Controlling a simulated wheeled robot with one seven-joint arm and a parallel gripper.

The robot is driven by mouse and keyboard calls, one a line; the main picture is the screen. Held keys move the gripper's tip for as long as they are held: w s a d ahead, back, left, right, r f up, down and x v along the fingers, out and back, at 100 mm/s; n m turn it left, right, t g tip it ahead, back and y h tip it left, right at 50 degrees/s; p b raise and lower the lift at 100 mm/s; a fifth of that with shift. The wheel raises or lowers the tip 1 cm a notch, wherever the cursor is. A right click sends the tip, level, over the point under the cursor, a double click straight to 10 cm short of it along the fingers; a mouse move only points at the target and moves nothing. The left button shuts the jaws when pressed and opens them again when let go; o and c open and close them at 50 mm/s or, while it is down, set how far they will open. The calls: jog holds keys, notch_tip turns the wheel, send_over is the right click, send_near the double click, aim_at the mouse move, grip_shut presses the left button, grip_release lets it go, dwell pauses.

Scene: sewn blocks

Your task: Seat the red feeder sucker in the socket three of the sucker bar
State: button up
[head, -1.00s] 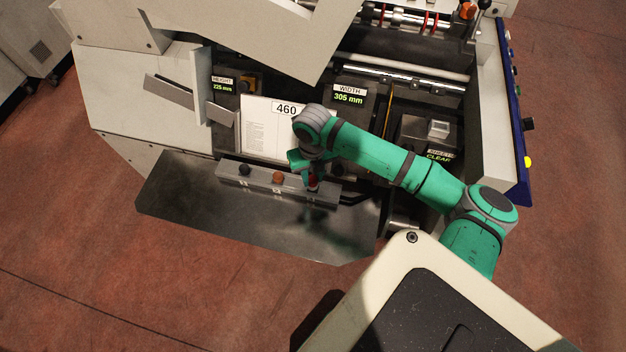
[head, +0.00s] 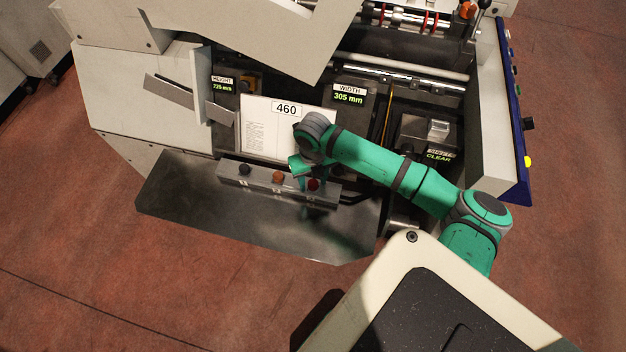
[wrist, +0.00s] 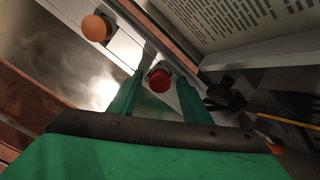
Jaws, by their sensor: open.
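The red feeder sucker (head: 313,184) sits at the right-hand position of the grey sucker bar (head: 228,178), upright as far as I can see. In the wrist view the red sucker (wrist: 160,80) lies between the two green fingers of my gripper (wrist: 160,98), with gaps beside it. My gripper (head: 303,170) is open and just behind and above the red sucker, clear of it in the head view. A black sucker (head: 244,169) and an orange sucker (head: 278,177) occupy the other two positions. The socket under the red sucker is hidden by it.
A paper stack marked 460 (head: 286,109) stands right behind the bar. A bare metal plate (head: 190,205) spreads out in front of it. Dark tubing (head: 360,197) leaves the bar's right end. A display box (head: 348,97) stands behind my arm.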

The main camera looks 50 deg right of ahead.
aim_at(313, 183)
notch_tip(313, 183, up, 12)
dwell(0.5)
jog(key=shift+r, duration=0.1)
